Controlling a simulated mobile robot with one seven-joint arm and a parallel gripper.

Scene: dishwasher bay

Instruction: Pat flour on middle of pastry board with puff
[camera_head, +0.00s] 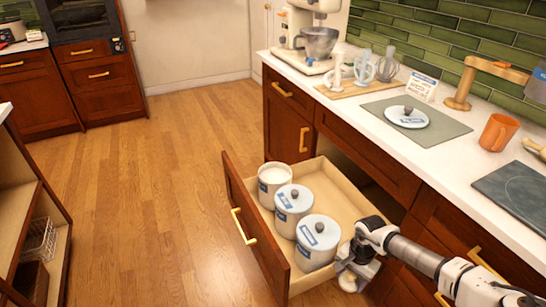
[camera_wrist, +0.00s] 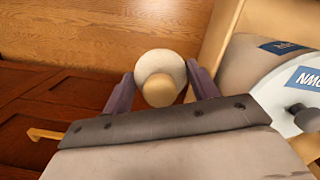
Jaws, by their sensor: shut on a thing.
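My gripper (camera_head: 350,262) is shut on a round, cream puff (camera_head: 347,282) with a tan knob. In the wrist view the puff (camera_wrist: 160,66) sits between the two fingers of my gripper (camera_wrist: 162,82). It is over the near end of the open drawer, apparently just outside its wall. An open canister (camera_head: 274,174) with white contents, perhaps flour, stands at the drawer's far end. A white lid with a dark knob (camera_head: 408,116) lies on a grey-green mat (camera_head: 452,128) on the counter. I cannot tell whether this mat or the dark slab (camera_head: 520,190) is the pastry board.
The open drawer (camera_head: 345,188) also holds two lidded canisters (camera_head: 293,205) (camera_head: 317,238). The counter bears a stand mixer (camera_head: 315,40), whisks on a wooden board (camera_head: 345,90), an orange mug (camera_head: 498,132) and a wooden stand (camera_head: 462,98). The floor left of the drawer is clear.

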